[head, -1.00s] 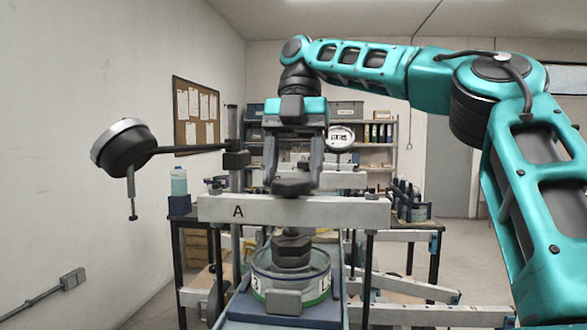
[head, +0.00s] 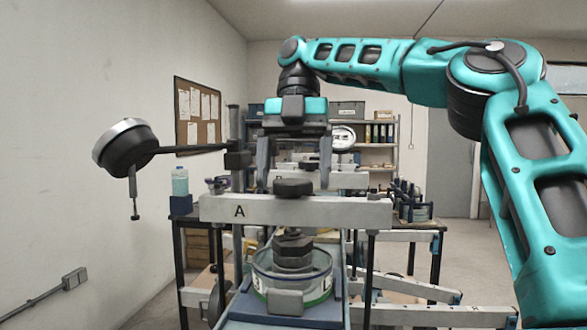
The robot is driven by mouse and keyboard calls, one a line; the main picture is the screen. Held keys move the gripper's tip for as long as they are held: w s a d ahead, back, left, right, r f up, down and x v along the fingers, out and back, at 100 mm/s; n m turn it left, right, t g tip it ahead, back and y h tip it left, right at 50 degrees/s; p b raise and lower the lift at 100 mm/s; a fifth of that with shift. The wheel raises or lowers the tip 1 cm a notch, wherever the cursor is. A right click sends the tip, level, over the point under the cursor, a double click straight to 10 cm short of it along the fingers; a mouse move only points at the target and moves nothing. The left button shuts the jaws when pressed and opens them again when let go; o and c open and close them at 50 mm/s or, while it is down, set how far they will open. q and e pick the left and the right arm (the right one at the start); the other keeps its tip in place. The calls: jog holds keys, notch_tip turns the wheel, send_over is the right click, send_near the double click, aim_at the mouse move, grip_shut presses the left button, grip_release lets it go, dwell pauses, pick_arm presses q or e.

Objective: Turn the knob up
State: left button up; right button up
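A dark round knob (head: 293,188) sits on top of the pale crossbeam marked A (head: 345,212), near the middle of the head view. My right gripper (head: 294,181) points down over it from above. Its two grey fingers are spread, one on each side of the knob, with a visible gap on both sides. The gripper is open and holds nothing. Below the beam, a dark stepped block (head: 293,252) stands above a round glass-like dish (head: 318,275) with a green band. My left gripper is not in view.
A dark round gauge-like head (head: 124,150) on a horizontal arm juts out to the left of the frame. Behind stand a bench with a bottle (head: 180,182), further pale beams and a shelf (head: 375,150). Open floor lies to the right.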

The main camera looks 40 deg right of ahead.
jog(key=shift+m, duration=0.3)
dwell(0.4)
